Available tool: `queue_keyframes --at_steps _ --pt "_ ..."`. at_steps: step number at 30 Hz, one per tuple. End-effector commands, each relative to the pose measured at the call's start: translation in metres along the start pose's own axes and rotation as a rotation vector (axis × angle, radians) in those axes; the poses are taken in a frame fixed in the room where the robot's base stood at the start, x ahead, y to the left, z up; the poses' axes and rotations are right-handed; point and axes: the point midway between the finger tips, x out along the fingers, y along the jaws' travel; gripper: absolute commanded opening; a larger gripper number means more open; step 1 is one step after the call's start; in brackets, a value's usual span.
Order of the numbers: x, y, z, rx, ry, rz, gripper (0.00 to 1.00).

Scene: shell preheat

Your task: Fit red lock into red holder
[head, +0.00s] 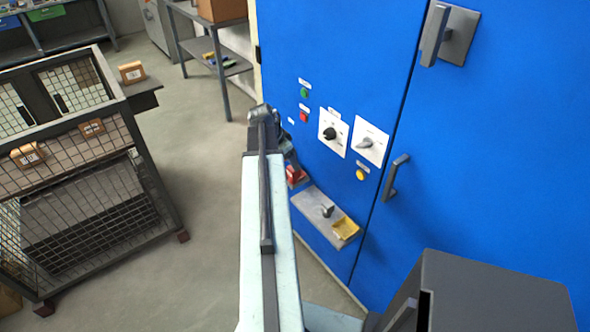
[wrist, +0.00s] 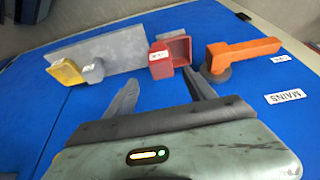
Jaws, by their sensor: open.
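The red holder (wrist: 178,50) is a small open-topped red box with a white label, on the blue cabinet face in the wrist view. In the head view a bit of red (head: 296,175) shows beside my arm's end. My gripper (wrist: 162,80) is open and empty, its fingers spread below the red box in the wrist view. It appears apart from the box. At the arm's far end in the head view, my gripper is mostly hidden. I cannot make out a separate red lock in either view.
An orange handle (wrist: 245,52) on a grey round base is right of the red box. A grey plate (wrist: 120,53), yellow holder (wrist: 66,73) and grey knob (wrist: 93,72) are left of it. A mesh cart (head: 95,205) stands left; floor between is clear.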

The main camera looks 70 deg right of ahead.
Motion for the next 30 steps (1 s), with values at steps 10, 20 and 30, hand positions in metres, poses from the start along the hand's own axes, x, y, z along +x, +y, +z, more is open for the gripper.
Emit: queue_keyframes --at_steps 10,20,30 --pt "0.029 -0.001 0.002 -0.001 0.0 0.0 0.64" --pt "0.075 -0.002 0.002 -0.001 -0.001 0.0 0.64" --pt "0.071 -0.002 0.0 -0.001 0.0 0.0 0.22"
